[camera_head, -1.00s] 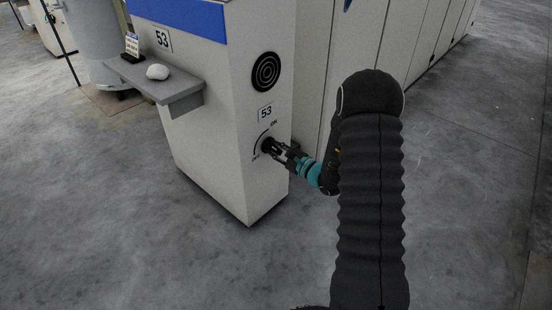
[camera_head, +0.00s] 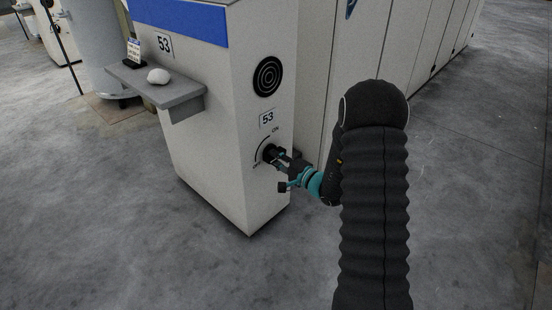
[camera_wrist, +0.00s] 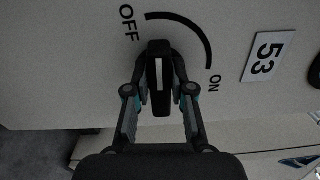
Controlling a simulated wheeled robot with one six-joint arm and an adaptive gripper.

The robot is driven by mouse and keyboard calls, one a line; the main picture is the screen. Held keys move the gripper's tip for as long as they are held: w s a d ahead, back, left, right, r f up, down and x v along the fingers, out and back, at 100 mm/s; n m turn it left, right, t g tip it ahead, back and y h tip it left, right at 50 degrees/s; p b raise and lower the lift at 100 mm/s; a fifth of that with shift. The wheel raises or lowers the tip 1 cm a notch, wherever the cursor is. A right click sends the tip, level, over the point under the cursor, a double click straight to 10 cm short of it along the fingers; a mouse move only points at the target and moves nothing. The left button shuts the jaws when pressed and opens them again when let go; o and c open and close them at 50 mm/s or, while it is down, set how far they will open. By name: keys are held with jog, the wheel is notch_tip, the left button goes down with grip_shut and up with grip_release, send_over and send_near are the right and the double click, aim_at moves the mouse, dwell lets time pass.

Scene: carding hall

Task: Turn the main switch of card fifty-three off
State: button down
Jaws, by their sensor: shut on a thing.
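The main switch of card fifty-three is a black rotary knob (camera_head: 269,152) on the narrow end face of the pale cabinet (camera_head: 262,205), below a "53" plate (camera_head: 267,118). In the wrist view the knob (camera_wrist: 160,50) carries a white mark that points up, close to the OFF end of the black arc (camera_wrist: 185,20). The OFF label (camera_wrist: 129,24) is at upper left, the ON label (camera_wrist: 214,83) to the right. My gripper (camera_wrist: 160,78) is shut on the knob, one finger on each side. In the head view my gripper (camera_head: 280,157) partly hides the knob.
A grey shelf (camera_head: 185,103) juts from the cabinet's left face, holding a white lump (camera_head: 158,76) and a small stand with a card (camera_head: 134,50). A round black grille (camera_head: 267,76) is above the switch. Floor around the cabinet is clear.

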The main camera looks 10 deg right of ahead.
jog(key=shift+n, duration=0.5)
jog(key=c, duration=1)
grip_release()
jog(key=v, duration=1.2)
